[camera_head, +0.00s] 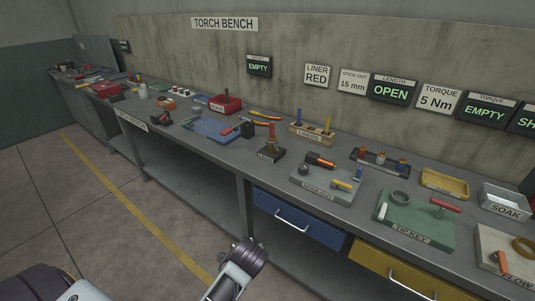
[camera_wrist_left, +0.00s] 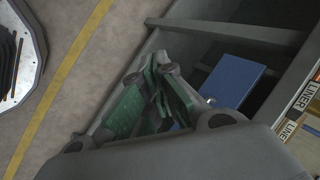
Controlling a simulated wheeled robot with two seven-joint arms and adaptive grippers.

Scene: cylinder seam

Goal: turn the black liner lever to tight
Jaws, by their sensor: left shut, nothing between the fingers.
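I cannot make out a black liner lever for certain in either view. In the head view, a dark stand (camera_head: 270,150) with a brass and red upright piece is at the middle of the bench. A wooden liners block (camera_head: 312,133) with blue and yellow pegs stands behind it to the right. My left gripper (camera_wrist_left: 160,78), with green finger pads, is shut and empty in the left wrist view. It points toward the bench front near a blue drawer, apart from the bench-top objects. My right gripper is not in view.
The head view shows a grey stick-out plate (camera_head: 316,194), a green tip-key plate (camera_head: 414,220) and a red bin (camera_head: 225,104) on the crowded bench. A blue drawer (camera_head: 292,226) and yellow drawer (camera_head: 395,271) are below. The floor in front is clear.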

